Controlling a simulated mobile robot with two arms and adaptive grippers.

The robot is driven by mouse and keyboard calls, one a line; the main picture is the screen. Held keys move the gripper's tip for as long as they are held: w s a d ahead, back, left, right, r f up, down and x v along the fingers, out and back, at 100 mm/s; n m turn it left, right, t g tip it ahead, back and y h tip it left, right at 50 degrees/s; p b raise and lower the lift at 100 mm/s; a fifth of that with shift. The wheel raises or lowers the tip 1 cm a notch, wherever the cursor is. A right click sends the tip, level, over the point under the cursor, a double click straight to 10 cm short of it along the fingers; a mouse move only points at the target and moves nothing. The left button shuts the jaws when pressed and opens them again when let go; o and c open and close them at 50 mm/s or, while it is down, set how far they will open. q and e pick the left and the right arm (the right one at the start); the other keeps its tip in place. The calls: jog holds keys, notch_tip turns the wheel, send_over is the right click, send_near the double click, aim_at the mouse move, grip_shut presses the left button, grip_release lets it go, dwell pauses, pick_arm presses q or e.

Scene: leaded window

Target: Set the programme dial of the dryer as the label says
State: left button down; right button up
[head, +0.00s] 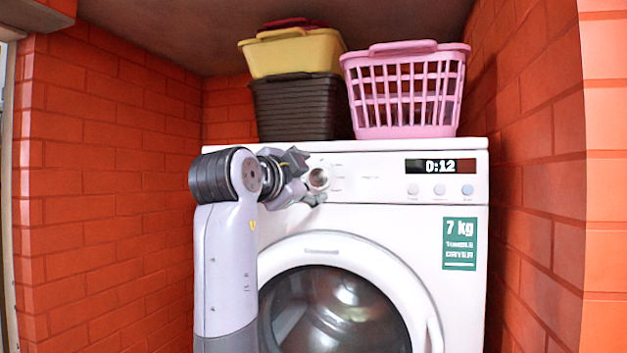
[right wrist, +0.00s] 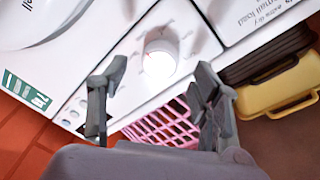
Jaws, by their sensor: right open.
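The white dryer (head: 465,320) stands in a brick niche. Its round programme dial (head: 318,179) is on the upper front panel, left of the display. The dial (right wrist: 160,56) also shows in the right wrist view, with marks around it; its pointer setting is too unclear to read. My right gripper (head: 306,180) is open at the dial's left in the head view. In the right wrist view the open fingers (right wrist: 160,76) stand either side of the dial's line, apart from it. A printed label (right wrist: 265,12) shows there, partly cut off, with "normal load" and "extra dry" lines.
The display (head: 440,166) reads 0:12, above several round buttons (head: 440,190). A pink basket (head: 405,95) and a yellow basket (head: 295,52) on a dark one (head: 297,108) stand on top. Brick walls (head: 535,190) close in both sides.

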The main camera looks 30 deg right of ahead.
jog(key=v, duration=0.8)
jog(key=shift+a, duration=0.2)
jog(key=shift+s, duration=0.15)
